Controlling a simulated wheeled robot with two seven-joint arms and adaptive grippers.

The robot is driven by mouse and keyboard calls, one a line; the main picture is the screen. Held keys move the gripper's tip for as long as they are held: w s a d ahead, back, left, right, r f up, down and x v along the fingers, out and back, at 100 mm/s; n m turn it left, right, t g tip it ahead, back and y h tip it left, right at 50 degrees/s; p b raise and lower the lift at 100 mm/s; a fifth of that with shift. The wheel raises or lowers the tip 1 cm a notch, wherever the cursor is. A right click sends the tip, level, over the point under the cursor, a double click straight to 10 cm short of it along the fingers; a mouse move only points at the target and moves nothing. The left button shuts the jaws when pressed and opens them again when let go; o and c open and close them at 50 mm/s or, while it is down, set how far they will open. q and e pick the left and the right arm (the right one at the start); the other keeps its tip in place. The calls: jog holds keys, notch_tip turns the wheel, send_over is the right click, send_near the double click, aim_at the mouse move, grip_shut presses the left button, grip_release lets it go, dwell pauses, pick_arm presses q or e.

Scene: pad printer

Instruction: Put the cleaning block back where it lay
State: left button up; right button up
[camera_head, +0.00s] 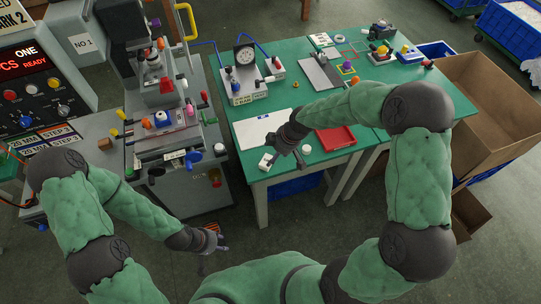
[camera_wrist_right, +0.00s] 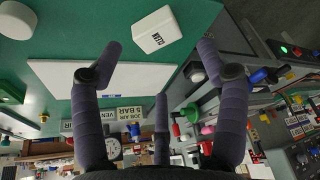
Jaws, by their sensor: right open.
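The cleaning block is a small white block (camera_head: 265,162) near the front left corner of the green table (camera_head: 256,176). In the right wrist view the block (camera_wrist_right: 157,30) shows the word CLEAN and lies flat on the green top, beside a white sheet (camera_wrist_right: 110,77). My right gripper (camera_head: 285,155) is over the table just right of the block. In its wrist view the fingers (camera_wrist_right: 160,47) are spread and empty, with the block beyond the gap between their tips. My left gripper (camera_head: 221,246) hangs low over the floor, away from the table; its fingers are too small to read.
A red tray (camera_head: 336,139) and a white round pot (camera_head: 306,149) are right of my right gripper. A gauge fixture (camera_head: 244,80) stands behind the white sheet. The pad printer (camera_head: 165,120) stands left of the table, a cardboard box (camera_head: 490,125) to the right.

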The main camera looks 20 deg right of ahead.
jog(key=shift+p+v, duration=0.4)
jog(key=shift+v, duration=1.95)
